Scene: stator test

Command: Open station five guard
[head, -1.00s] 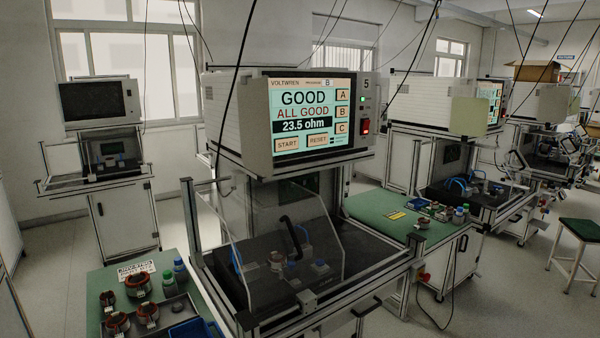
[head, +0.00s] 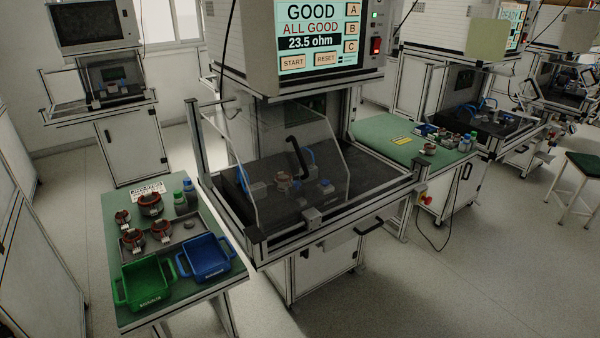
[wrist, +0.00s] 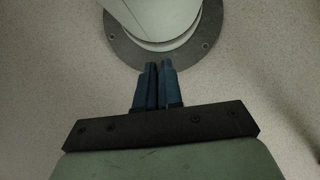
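The station five tester (head: 318,40) stands at the centre of the head view; its screen reads GOOD, ALL GOOD, 23.5 ohm. Below it the clear guard (head: 325,150) is down over the black work bed (head: 345,195). A black curved handle (head: 297,157) is on the guard. A stator (head: 283,182) shows through the clear panel, beside blue-tipped clamps. My gripper (wrist: 158,68) shows only in the wrist view, its two blue fingers side by side, shut and empty. It points at the floor and a round grey base plate (wrist: 190,62), away from the guard.
A green side table (head: 130,318) at the left holds several stators, bottles, a green bin (head: 147,284) and a blue bin (head: 206,260). Another green table (head: 385,147) adjoins the station's right side. The floor (head: 430,285) at front right is clear.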

